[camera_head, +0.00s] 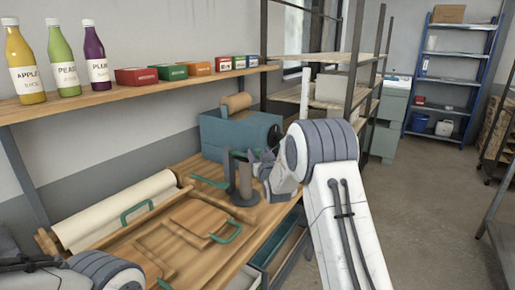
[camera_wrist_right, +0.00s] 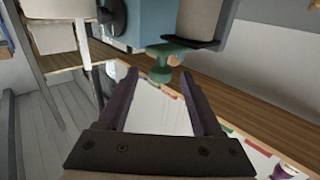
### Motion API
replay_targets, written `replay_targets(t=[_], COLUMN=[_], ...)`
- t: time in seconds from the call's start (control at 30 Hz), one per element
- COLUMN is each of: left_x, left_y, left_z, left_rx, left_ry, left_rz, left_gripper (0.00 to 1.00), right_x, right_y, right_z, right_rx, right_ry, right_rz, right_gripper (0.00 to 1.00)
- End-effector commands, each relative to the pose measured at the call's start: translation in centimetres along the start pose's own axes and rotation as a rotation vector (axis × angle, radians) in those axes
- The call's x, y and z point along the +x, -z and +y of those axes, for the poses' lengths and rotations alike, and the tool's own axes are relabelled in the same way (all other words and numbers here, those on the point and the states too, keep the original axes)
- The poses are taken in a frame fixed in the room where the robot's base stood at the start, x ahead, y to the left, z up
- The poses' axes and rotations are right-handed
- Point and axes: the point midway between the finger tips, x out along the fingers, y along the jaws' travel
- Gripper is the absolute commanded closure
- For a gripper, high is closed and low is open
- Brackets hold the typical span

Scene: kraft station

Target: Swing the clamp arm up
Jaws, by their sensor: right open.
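A green lever (camera_head: 208,182), which looks like the clamp arm, reaches left from a dark upright post (camera_head: 245,178) on the wooden bench. My right gripper (camera_head: 258,160) is just right of the post, partly hidden by its own wrist. In the right wrist view, its two fingers (camera_wrist_right: 160,82) are apart and empty between them. A green handle part (camera_wrist_right: 163,62) shows just beyond the fingertips, in line with the gap; contact cannot be told. My left arm is at the bottom left of the head view, with its dark gripper end (camera_head: 28,263) cut by the frame edge.
A teal box (camera_head: 228,132) with a brown roll (camera_head: 236,102) stands behind the post. A white paper roll (camera_head: 115,210) and wooden boards with green handles (camera_head: 195,220) lie on the bench. A shelf (camera_head: 120,97) with bottles and small boxes hangs above.

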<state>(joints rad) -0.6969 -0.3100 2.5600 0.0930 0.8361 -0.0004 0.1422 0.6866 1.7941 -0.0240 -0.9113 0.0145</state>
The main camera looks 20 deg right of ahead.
Motion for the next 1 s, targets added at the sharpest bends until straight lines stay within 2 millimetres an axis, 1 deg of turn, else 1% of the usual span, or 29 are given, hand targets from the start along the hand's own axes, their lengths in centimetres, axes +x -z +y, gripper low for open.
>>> replay_targets(t=[0.03, 0.1, 0.2, 0.53, 0.57, 0.6, 0.67, 0.7, 0.73, 1.0], left_x=[-0.4, -0.6, -0.8, -0.8, -0.8, -0.8, -0.8, -0.8, -0.8, -0.8], left_y=[0.0, 0.0, 0.0, 0.0, 0.0, 0.0, 0.0, 0.0, 0.0, 0.0], left_z=[0.0, 0.0, 0.1, 0.1, 0.1, 0.1, 0.1, 0.1, 0.1, 0.1], left_rx=[0.000, 0.000, 0.000, 0.000, 0.000, 0.000, 0.000, 0.000, 0.000, 0.000], left_ry=[0.000, 0.000, 0.000, 0.000, 0.000, 0.000, 0.000, 0.000, 0.000, 0.000], left_rz=[0.000, 0.000, 0.000, 0.000, 0.000, 0.000, 0.000, 0.000, 0.000, 0.000], left_gripper=[0.50, 0.50, 0.50, 0.50, 0.50, 0.50, 0.50, 0.50, 0.50, 0.50], right_x=[0.7, 1.4, 2.0, 2.4, 2.4, 2.4, 2.4, 2.4, 2.4, 2.4], right_y=[0.1, 0.1, 0.1, -0.1, -0.1, -0.1, -0.1, -0.1, -0.1, 0.0], right_z=[0.0, 0.0, 0.0, 0.0, 0.0, 0.0, 0.0, 0.0, 0.0, 0.0], right_rx=[0.000, 0.000, 0.000, 0.000, 0.000, 0.000, 0.000, 0.000, 0.000, 0.000], right_ry=[0.000, 0.000, 0.000, 0.000, 0.000, 0.000, 0.000, 0.000, 0.000, 0.000], right_rz=[-0.001, -0.001, -0.001, -0.002, -0.002, -0.002, -0.002, -0.002, -0.002, -0.001], right_gripper=[0.33, 0.33, 0.33, 0.33, 0.37, 0.52, 0.75, 0.91, 1.00, 1.00])
